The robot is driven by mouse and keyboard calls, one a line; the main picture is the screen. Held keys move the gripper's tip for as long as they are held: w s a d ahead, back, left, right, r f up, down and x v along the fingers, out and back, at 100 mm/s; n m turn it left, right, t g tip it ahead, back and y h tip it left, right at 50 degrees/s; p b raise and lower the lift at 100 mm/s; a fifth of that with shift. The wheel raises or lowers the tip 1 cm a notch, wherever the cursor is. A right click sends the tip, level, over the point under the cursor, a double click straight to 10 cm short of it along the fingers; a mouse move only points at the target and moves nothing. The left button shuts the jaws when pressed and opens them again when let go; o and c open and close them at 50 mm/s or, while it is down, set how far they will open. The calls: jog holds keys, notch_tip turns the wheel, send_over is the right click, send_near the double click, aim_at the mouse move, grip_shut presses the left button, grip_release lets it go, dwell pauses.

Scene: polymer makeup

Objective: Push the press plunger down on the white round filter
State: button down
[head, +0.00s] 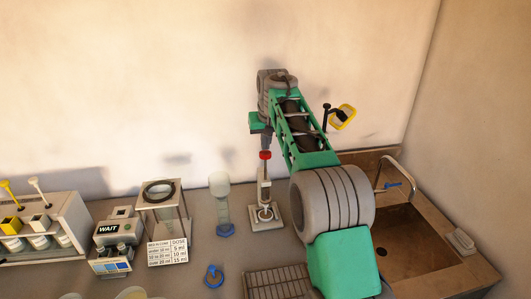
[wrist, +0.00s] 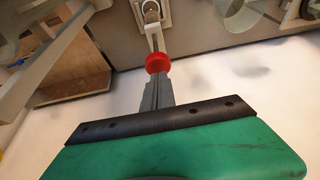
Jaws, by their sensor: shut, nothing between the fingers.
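The press is a small stand with a pale base (head: 283,222), an upright frame and a plunger topped by a red knob (head: 265,155). My gripper (wrist: 158,78) is shut and empty, its grey fingertips at the knob's top. The tips look touching or very nearly touching the red knob in the wrist view (wrist: 158,62). In the head view the fingers are small and sit straight above the knob, below my green arm. A round part shows on the press base, but I cannot tell the white round filter apart there.
Left of the press stand a clear cylinder with a blue foot (head: 226,230), a metal stand with a black ring (head: 159,189) and a "WAIT" device (head: 107,229). A wire rack (head: 270,283) lies in front. A sink (head: 405,245) is at right.

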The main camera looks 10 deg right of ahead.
jog(key=shift+f+b, duration=2.7)
jog(key=shift+f, duration=1.7)
notch_tip(320, 180, up, 9)
jog(key=p, duration=0.8)
jog(key=shift+f, duration=0.2)
